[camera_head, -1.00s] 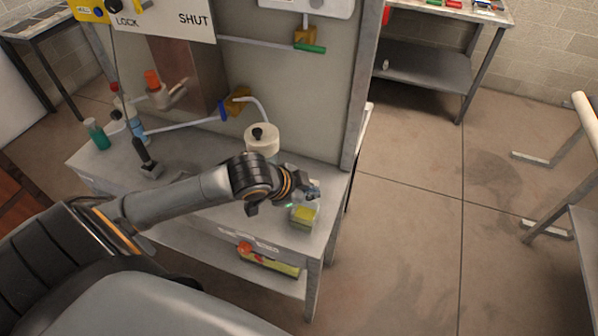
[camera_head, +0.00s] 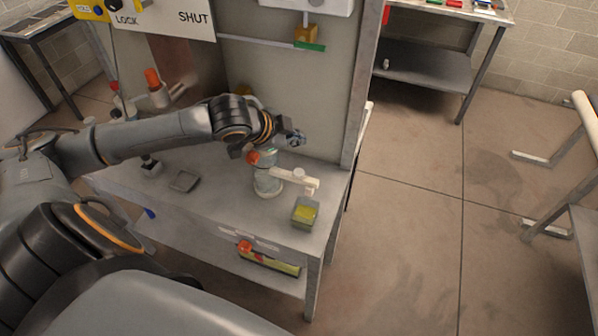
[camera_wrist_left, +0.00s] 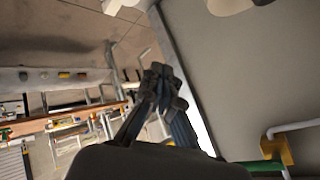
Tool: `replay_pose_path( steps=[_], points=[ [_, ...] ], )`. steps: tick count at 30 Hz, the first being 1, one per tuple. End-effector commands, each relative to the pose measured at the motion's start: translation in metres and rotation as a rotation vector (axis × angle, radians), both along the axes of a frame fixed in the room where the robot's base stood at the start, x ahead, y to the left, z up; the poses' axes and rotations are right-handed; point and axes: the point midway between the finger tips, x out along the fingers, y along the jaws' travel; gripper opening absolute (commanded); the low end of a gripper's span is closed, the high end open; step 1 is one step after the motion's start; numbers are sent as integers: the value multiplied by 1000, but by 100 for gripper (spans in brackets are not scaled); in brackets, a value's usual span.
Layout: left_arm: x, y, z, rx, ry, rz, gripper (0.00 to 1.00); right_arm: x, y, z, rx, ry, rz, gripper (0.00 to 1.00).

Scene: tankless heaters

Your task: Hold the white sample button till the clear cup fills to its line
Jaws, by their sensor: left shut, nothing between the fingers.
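A small clear cup (camera_head: 305,212) with yellow-green contents stands at the right front of the grey bench, below the end of a pale spout-like bar (camera_head: 295,179). A small white knob (camera_head: 298,172) on this bar may be the white sample button; it is too small to be sure. Any fill line on the cup is too small to read. My left gripper (camera_head: 292,139) is shut and empty, raised above and behind the bar, apart from it and the cup. Its closed fingers (camera_wrist_left: 167,90) show in the left wrist view. My right gripper is not in view.
A pale cylindrical fitting (camera_head: 267,183) with a red-orange part stands left of the cup. The grey panel (camera_head: 335,95) rises behind the bench, with a green-handled valve (camera_head: 309,46) above. A lower shelf (camera_head: 230,249) holds a yellow-green item.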

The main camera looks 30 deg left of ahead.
Motion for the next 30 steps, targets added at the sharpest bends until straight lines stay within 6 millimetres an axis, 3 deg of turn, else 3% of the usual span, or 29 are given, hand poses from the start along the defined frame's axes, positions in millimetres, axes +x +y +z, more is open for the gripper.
replay_pose_path(
  steps=[18,24,30],
  points=[
    [0,0,-68,0,-1,-1,0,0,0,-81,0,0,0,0],
    [0,0,-84,0,0,0,0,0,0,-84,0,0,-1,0],
    [0,0,-86,0,0,0,0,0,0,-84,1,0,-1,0]
  ],
)
